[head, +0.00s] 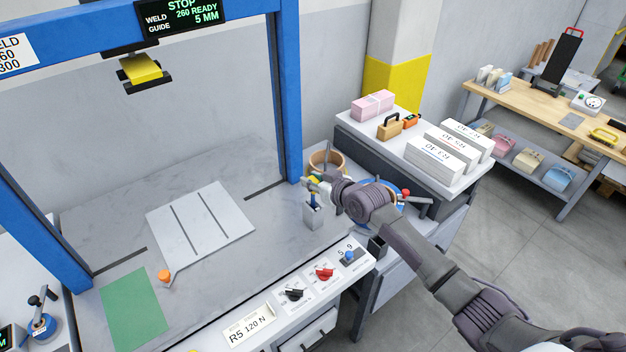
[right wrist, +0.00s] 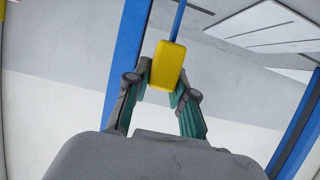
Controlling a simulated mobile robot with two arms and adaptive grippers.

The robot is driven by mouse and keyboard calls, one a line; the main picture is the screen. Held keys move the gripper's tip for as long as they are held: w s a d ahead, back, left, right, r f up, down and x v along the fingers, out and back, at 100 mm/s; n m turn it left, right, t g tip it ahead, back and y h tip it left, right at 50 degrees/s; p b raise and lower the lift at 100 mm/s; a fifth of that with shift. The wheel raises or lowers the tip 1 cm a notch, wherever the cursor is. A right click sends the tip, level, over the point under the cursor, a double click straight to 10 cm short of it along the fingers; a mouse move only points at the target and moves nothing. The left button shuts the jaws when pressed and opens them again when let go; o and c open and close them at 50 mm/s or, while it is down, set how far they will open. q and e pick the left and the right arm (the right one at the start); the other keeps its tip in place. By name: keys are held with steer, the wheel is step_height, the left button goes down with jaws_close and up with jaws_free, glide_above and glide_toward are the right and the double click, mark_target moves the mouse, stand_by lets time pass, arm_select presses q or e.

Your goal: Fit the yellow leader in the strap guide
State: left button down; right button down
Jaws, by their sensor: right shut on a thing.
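My right gripper (head: 318,190) is over the right end of the grey bench, by the blue arch's right post. In the right wrist view, the gripper (right wrist: 159,88) is shut on the yellow leader (right wrist: 168,65), a rounded block with a blue strap (right wrist: 180,18) running up from it. In the head view only a small yellow patch (head: 314,182) shows at the fingers. A small grey upright block (head: 314,214) stands just below; I cannot tell whether it is the strap guide or touches the gripper. My left gripper is out of view.
A yellow piece in a black bracket (head: 143,72) hangs from the blue arch (head: 290,90). A slotted pale plate (head: 225,212) and green mat (head: 133,312) lie on the bench. A tan round container (head: 327,160) stands behind my gripper. Knobs line the front panel (head: 345,275).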

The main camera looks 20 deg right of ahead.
mark_target(313, 196)
steer(key=shift+f+b, duration=2.15)
steer(key=shift+f, duration=0.65)
steer(key=c, duration=0.9)
jaws_free()
steer(key=v, duration=1.2)
step_height(313, 196, up, 7)
steer(key=p, duration=0.7)
steer(key=shift+f, duration=0.1)
